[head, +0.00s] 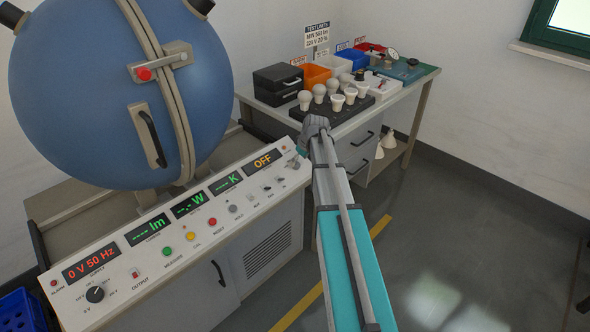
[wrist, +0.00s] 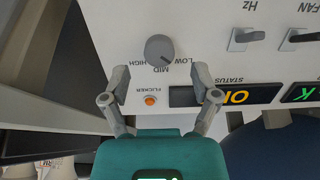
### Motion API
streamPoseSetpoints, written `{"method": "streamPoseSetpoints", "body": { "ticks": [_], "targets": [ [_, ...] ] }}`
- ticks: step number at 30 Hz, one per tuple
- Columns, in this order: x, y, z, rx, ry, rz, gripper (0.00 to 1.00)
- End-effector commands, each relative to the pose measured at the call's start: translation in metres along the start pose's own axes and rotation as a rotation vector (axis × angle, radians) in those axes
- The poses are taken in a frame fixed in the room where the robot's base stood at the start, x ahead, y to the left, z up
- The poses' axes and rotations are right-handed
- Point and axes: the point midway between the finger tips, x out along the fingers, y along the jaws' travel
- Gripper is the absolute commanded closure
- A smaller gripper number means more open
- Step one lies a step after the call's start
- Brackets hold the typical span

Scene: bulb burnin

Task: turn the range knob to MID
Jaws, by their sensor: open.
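The range knob (wrist: 160,50) is a round grey dial on the white console panel, in the wrist view. The labels LOW, MID and HIGH appear upside down around its lower side. I cannot tell for sure which label its pointer faces. My gripper (wrist: 160,79) is open and empty, its two fingers spread on either side just below the knob in the picture, apart from it. In the head view my gripper (head: 315,126) is at the console's right end, its fingers mostly hidden by the arm.
An orange FLICKER light (wrist: 150,100) and the status display (wrist: 238,96) lie near the fingers. Toggle switches (wrist: 245,38) stand to the right. A large blue sphere (head: 115,90) rises behind the console. A bench with bulbs (head: 319,92) stands beyond my arm. The floor at right is clear.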

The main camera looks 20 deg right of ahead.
Motion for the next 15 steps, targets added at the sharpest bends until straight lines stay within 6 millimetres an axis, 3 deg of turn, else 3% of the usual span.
{"method": "streamPoseSetpoints", "body": {
  "ticks": [6,15],
  "targets": [
    [0.020,0.000,0.001,-0.001,0.000,0.000,0.22],
    [0.030,0.000,0.000,0.000,0.000,0.000,0.22]
  ]
}}
